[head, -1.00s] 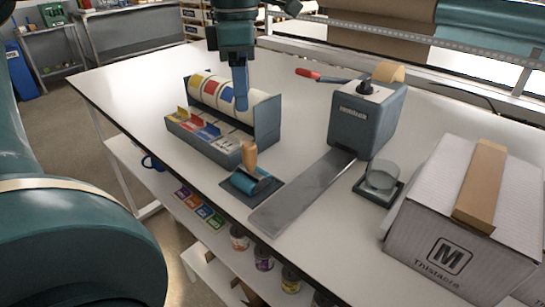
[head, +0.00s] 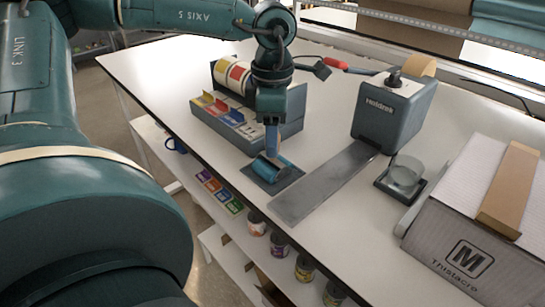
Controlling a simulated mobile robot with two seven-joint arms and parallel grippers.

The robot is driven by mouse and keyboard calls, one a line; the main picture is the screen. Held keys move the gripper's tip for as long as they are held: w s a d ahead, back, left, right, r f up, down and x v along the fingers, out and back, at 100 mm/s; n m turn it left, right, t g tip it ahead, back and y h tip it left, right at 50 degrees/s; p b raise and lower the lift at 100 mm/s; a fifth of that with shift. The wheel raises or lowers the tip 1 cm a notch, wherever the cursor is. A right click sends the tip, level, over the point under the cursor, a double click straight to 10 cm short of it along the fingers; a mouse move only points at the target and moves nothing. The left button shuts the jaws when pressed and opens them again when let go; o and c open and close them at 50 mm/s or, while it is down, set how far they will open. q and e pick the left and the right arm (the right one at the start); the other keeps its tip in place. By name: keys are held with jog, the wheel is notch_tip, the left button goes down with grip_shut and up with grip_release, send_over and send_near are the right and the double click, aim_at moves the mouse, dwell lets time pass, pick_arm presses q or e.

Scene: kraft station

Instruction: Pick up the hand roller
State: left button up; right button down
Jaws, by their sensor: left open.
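The hand roller (head: 268,168) lies on a small dark pad (head: 289,180) near the front edge of the white table. It has a teal cylinder; its upright wooden handle, seen earlier, is now hidden behind my gripper. My left gripper (head: 271,148) points down right above the roller, at the handle's place. It is open, and I cannot tell whether its fingers touch the handle. My right gripper is not in view.
A label dispenser (head: 292,112) with coloured rolls stands just behind the gripper. A long metal plate (head: 322,186) runs to the grey tape machine (head: 391,112). A glass dish (head: 404,172) and a carton (head: 468,257) are at the right. Cans stand on the shelf below.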

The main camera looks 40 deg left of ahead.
pick_arm(q)
jog(key=shift+f, duration=0.55)
grip_shut()
